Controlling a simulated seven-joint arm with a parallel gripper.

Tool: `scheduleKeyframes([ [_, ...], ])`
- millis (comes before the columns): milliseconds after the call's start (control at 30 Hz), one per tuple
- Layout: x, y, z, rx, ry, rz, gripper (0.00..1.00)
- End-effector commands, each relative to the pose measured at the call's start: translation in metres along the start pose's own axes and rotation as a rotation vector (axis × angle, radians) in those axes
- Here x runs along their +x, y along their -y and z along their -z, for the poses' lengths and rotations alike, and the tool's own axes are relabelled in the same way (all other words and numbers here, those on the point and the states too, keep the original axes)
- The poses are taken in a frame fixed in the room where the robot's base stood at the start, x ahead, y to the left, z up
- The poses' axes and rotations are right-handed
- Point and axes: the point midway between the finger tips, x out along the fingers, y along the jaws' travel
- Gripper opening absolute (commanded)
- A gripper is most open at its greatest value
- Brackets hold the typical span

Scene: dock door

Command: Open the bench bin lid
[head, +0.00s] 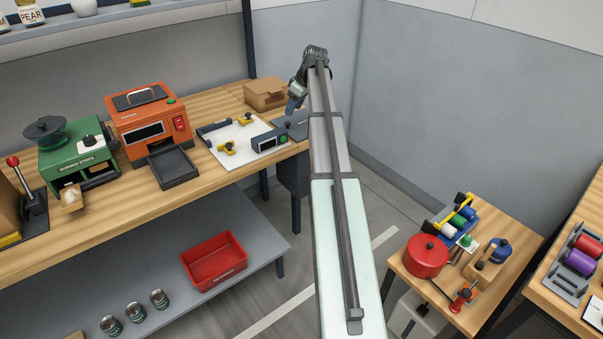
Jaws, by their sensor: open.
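My arm reaches away from me to the far right end of the long wooden bench (215,110). My gripper (292,108) is small in the picture and points down over that end; it is open, and I see nothing between its fingers. A flat dark grey panel (297,128) lies at the bench end just below the gripper, partly behind my arm. I cannot tell whether the gripper touches anything.
A cardboard box (265,94) stands left of the gripper. An orange machine (147,119) stands farther left. A side table with a red pot (426,256) is at right.

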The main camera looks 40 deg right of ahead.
Motion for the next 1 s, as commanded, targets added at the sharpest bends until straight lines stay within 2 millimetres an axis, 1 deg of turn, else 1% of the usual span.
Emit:
scheduleKeyframes([
  [33, -0.009, 0.0, 0.0, 0.0, -0.001, -0.001, 0.52],
  [433, -0.073, -0.001, 0.0, 0.001, -0.001, 0.0, 0.52],
  [467, -0.073, 0.001, -0.002, 0.003, 0.002, 0.002, 0.52],
  [500, -0.065, 0.004, -0.009, 0.01, 0.013, 0.008, 0.52],
  [1000, -0.013, 0.029, -0.066, 0.095, 0.119, 0.048, 0.52],
])
